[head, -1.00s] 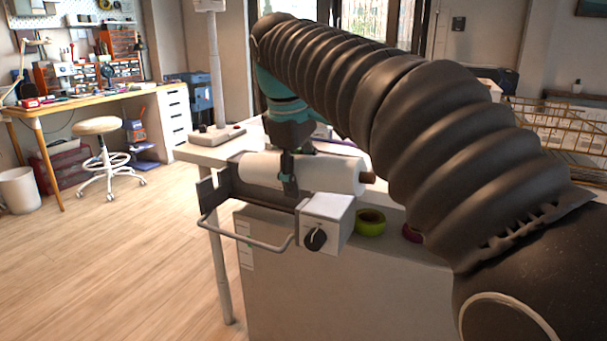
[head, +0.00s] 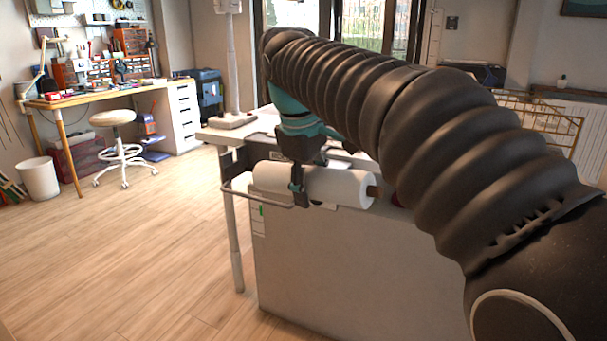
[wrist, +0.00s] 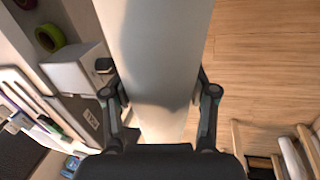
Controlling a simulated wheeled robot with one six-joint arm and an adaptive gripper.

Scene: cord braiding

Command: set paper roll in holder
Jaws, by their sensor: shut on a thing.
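The white paper roll (head: 340,188) lies sideways in my gripper (head: 297,187), its brown core end (head: 374,191) pointing right. In the wrist view the roll (wrist: 155,50) runs between the two fingers of my gripper (wrist: 158,95), which is shut on it. The holder's grey bracket (head: 233,165) and bent bar (head: 262,201) show at the bench's front edge, just left of the roll. The holder's white box (wrist: 78,72) with a black knob shows left of the roll in the wrist view. The roll hides much of the holder in the head view; contact between them cannot be told.
The white bench (head: 222,135) carries a stand base (head: 231,120) at its left end. A green tape ring (wrist: 50,38) lies beside the knob box. A grey panel (head: 330,255) stands below the bench front. Open wood floor (head: 150,240) lies to the left.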

